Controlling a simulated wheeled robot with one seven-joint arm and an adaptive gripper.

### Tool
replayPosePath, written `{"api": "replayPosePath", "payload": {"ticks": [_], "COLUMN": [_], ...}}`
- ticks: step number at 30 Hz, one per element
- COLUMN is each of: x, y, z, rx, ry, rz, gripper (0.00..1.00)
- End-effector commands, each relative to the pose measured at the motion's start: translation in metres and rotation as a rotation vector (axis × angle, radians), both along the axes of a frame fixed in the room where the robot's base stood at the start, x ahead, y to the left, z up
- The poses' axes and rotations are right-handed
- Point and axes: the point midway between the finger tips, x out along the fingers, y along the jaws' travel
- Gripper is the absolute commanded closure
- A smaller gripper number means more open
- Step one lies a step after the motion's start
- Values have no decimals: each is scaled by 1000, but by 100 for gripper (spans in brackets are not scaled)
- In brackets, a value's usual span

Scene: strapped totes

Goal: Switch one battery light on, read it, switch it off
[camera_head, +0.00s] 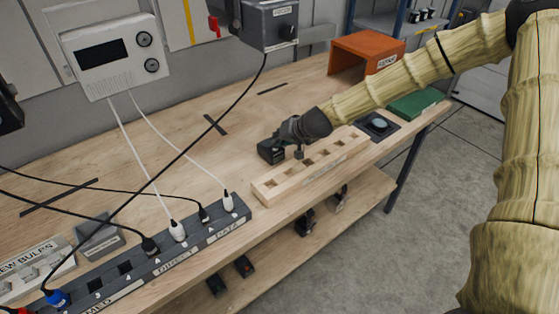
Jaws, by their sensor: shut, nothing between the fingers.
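My gripper (272,151) is dark and shut with nothing in it. It hangs above the bench at the back left of a pale wooden rack (310,183), which has several square holes and a label on its front. I cannot tell whether the gripper touches the bench or the rack.
A black power strip (196,247) with several plugs lies at the front left, its cables crossing the bench. An orange open box (368,52) and a green mat (416,103) are at the right. A white panel (110,55) hangs behind. The bench's middle is mostly clear.

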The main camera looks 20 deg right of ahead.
Motion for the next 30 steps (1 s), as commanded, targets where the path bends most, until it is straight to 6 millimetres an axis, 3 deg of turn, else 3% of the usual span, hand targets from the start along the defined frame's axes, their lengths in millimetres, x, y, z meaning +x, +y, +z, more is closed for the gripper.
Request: {"api": "replayPosePath", "payload": {"ticks": [30], "x": [0], "y": [0], "z": [9], "rx": [0], "ry": [0], "rz": [0], "gripper": [100]}}
